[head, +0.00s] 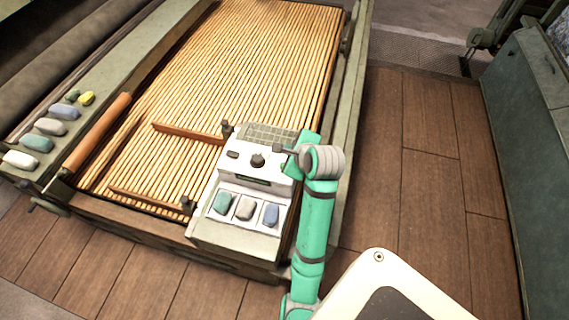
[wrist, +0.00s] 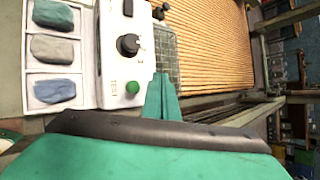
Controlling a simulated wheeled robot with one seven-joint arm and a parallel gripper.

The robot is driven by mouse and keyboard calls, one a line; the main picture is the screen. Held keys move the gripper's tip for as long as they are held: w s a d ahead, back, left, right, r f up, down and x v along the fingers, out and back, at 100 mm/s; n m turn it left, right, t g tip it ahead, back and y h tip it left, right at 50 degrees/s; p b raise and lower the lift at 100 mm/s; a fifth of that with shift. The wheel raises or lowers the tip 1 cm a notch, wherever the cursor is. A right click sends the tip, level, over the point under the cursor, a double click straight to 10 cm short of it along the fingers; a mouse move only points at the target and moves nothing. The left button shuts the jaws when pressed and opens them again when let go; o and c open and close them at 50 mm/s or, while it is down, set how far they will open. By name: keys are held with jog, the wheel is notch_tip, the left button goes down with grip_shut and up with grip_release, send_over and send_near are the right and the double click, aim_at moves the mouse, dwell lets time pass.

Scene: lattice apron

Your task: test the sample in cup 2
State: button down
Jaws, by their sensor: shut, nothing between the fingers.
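A white tester (head: 233,175) has three cups in a row. The left cup holds a green lump (head: 222,203), the middle a grey lump (head: 245,207), the right a blue lump (head: 270,214). I read no cup numbers. A black dial (wrist: 128,45) has small marks beside it; its setting is unclear. A green button (wrist: 132,87) marked TEST sits beside the dial, and I cannot make it out in the head view. My gripper (wrist: 162,80) is shut and empty, its tips just right of the button in the wrist view, seemingly apart from it.
A wire grid (wrist: 165,58) lies along the tester's far side. A slatted bed (head: 240,60) stretches behind it. Several coloured lumps (head: 37,143) rest on the left ledge. A green cabinet (head: 530,130) stands right; the wooden floor (head: 420,170) between is clear.

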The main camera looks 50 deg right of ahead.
jog(key=shift+f, duration=3.05)
jog(key=shift+f, duration=0.1)
jog(key=shift+f, duration=0.3)
jog(key=shift+w+f, duration=0.15)
jog(key=shift+f, duration=0.2)
jog(key=shift+s+d, duration=0.1)
jog(key=shift+s, duration=0.1)
jog(key=shift+w+a+f, duration=0.1)
jog(key=shift+a+f, duration=0.1)
jog(key=shift+a, duration=0.05)
jog(key=shift+d+r, duration=0.1)
jog(key=shift+d, duration=0.05)
dwell(0.4)
